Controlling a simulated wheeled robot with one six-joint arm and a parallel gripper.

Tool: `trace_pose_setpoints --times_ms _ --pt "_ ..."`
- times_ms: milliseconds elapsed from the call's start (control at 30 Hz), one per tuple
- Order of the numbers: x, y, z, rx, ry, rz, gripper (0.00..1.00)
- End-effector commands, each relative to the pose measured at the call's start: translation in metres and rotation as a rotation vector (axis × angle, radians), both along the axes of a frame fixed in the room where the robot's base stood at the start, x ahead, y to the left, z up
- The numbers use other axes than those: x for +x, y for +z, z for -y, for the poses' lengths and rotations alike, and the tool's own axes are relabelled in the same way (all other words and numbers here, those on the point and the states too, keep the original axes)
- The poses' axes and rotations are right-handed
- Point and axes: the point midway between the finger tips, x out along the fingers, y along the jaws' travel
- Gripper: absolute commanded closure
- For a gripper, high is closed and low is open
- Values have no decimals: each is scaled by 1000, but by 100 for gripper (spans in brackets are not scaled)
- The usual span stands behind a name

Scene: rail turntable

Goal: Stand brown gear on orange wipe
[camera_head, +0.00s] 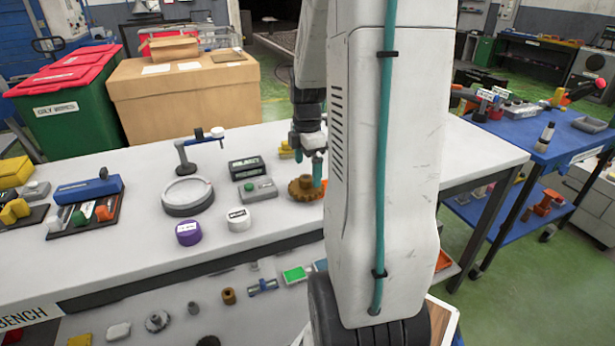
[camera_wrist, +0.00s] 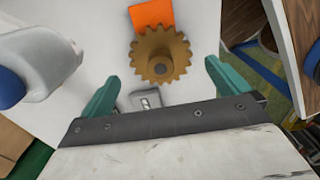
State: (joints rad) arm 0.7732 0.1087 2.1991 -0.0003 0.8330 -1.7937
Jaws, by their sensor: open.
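The brown gear (camera_head: 303,188) lies flat on the white bench, partly behind my arm in the head view. In the wrist view the brown gear (camera_wrist: 160,54) is just ahead of and between my fingertips, with no visible contact. The orange wipe (camera_wrist: 152,12) lies just beyond the gear at the top edge of the wrist view, its near edge close to the gear's teeth.
A round grey stand (camera_head: 187,196) is farther left.

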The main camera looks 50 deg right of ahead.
Motion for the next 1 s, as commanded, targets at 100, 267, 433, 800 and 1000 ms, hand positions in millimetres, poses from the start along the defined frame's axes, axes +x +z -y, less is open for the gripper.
trace_pose_setpoints --times_ms 100,267,433,800,1000 --pt "0 29 1 -3 0 4 0" --pt "0 58 0 -3 0 3 0" --pt "0 75 -1 -1 -1 1 0" --pt "-14 125 -159 -15 -372 53 0" --pt "-69 131 -255 13 -713 91 0"
